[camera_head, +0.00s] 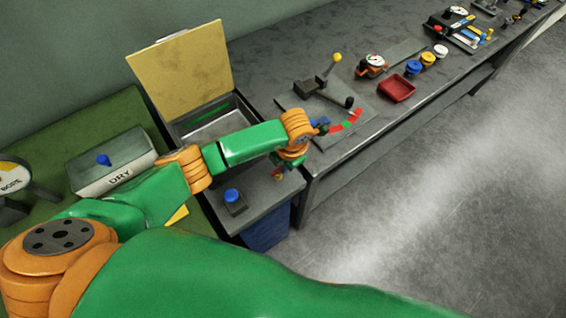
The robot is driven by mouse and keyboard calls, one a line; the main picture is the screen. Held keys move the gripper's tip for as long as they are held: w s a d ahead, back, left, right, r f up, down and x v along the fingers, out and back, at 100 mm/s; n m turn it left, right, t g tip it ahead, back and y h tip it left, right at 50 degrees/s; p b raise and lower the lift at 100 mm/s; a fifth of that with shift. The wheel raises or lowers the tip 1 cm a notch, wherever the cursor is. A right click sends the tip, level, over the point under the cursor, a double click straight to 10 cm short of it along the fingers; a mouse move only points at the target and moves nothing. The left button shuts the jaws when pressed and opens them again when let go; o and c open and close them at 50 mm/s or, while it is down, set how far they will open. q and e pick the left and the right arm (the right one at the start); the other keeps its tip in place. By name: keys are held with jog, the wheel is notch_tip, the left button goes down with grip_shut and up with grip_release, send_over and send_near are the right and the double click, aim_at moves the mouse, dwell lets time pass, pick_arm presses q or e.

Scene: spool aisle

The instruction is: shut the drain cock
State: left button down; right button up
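I cannot say for certain which fitting is the drain cock. A grey plate (325,104) on the bench carries a lever with a dark knob (348,102) and a red and green arc (346,124). A small red and yellow part (278,174) shows just below my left wrist, by the front of the open-lidded box; I cannot tell what it belongs to. My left arm, green with orange joints, reaches across the box. My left gripper (290,163) points down there, its fingers mostly hidden by the wrist. My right gripper is out of view.
The box's yellow lid (186,72) stands open. A blue button (232,196) sits on its front ledge. A grey "DRY" box (112,164) stands at left. A yellow-knobbed lever (337,58), a red tray (396,88) and a gauge (374,61) are farther along. The floor at right is clear.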

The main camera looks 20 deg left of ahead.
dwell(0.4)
pick_arm(q)
jog(key=m+b, duration=0.1)
jog(key=m, duration=0.1)
jog(key=m+b, duration=0.2)
jog(key=shift+s+f+m+t+h, duration=0.2)
jog(key=shift+m+t+h, duration=0.1)
jog(key=shift+m+t, duration=0.1)
jog(key=m+b, duration=0.3)
jog(key=b, duration=0.1)
jog(key=m+h+b, duration=0.1)
jog(key=m+b, duration=0.2)
jog(key=s+m+h+b, duration=0.1)
jog(key=m+b, duration=0.2)
jog(key=b, duration=0.1)
jog(key=shift+a+f+m+b, duration=0.15)
jog(key=shift+m+b, duration=0.15)
jog(key=shift+m, duration=0.1)
jog(key=m+b, duration=0.3)
jog(key=shift+s+a+r+h, duration=0.1)
jog(key=shift+s+r+h, duration=0.1)
jog(key=shift+r+h, duration=0.1)
jog(key=shift+m+g+b, duration=0.3)
jog(key=c, duration=0.9)
grip_release()
